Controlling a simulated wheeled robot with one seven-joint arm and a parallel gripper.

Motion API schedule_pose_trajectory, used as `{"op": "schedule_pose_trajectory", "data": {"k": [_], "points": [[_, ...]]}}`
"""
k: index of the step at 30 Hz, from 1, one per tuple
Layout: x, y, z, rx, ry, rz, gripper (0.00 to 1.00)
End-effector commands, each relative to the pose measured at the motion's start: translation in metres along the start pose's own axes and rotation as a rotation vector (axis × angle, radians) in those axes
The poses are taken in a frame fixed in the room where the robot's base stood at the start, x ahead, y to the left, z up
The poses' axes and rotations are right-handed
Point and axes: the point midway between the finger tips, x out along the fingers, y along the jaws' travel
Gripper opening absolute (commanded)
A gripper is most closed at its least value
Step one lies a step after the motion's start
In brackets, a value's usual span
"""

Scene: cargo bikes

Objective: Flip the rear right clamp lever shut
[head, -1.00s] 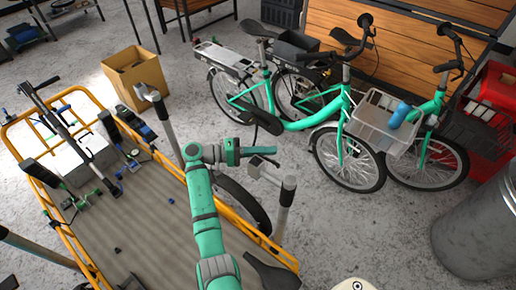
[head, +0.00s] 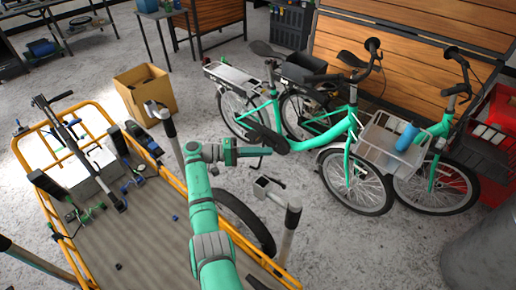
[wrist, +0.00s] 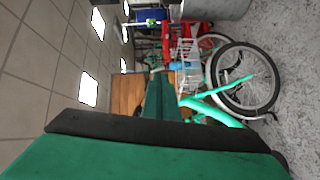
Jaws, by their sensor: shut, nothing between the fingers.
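The cargo bed (head: 160,255) with a yellow rail stands at the left and front in the head view. Another post (head: 168,128) with a pale head stands farther back. I cannot tell which is the rear right clamp, nor how its lever sits. My gripper (head: 262,152) is shut and empty, pointing right, above and apart from the near clamp head.
Two teal bikes (head: 352,125) stand on the right; the nearer front wheel (head: 355,208) is right of the bed. A cardboard box (head: 148,98) sits behind the bed. A bin (head: 485,255) stands at right front.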

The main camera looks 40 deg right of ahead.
Motion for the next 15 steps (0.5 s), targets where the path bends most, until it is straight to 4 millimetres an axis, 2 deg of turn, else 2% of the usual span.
{"op": "schedule_pose_trajectory", "data": {"k": [6, 15], "points": [[-0.012, -0.002, -0.013, -0.001, -0.001, -0.002, 0.0], [-0.018, -0.003, -0.019, 0.0, -0.001, 0.0, 0.0]]}}
